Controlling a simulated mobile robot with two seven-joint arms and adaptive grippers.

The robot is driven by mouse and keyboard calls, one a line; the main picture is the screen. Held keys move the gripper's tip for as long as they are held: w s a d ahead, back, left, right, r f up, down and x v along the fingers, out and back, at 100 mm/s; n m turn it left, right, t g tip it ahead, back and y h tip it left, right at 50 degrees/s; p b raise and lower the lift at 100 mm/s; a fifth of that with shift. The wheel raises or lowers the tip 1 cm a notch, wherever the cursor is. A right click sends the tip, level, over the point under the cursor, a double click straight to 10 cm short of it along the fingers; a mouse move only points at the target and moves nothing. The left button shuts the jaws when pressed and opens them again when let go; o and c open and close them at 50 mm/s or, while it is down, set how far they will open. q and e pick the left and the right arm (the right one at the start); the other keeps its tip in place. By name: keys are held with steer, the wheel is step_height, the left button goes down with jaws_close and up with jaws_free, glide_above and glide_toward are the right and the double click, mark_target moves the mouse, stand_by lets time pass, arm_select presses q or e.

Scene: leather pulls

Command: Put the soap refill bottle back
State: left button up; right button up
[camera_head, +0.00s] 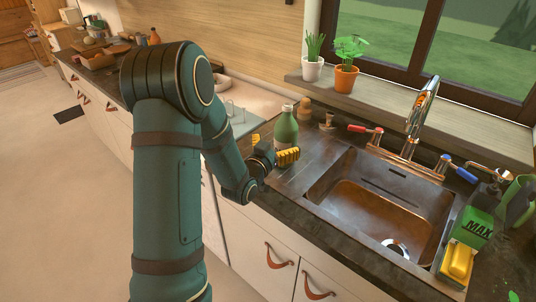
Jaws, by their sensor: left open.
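My left gripper (271,148) is open, close to the bottle's lower left side. One yellow finger shows left of the bottle and the other in front of its base, partly hiding it. I cannot tell whether either finger touches it. My right gripper is not in view.
The copper sink (375,205) lies right of the bottle, with a tap (420,108) behind it. A small brown stopper-like item (327,121) stands near the bottle. A green MAX box (474,228) and a yellow sponge (457,262) sit at the right. Potted plants (345,78) stand on the sill.

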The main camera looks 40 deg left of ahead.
arm_select(q)
steer(key=s, duration=0.6)
steer(key=shift+s+d, duration=0.25)
steer(key=shift+d, duration=0.15)
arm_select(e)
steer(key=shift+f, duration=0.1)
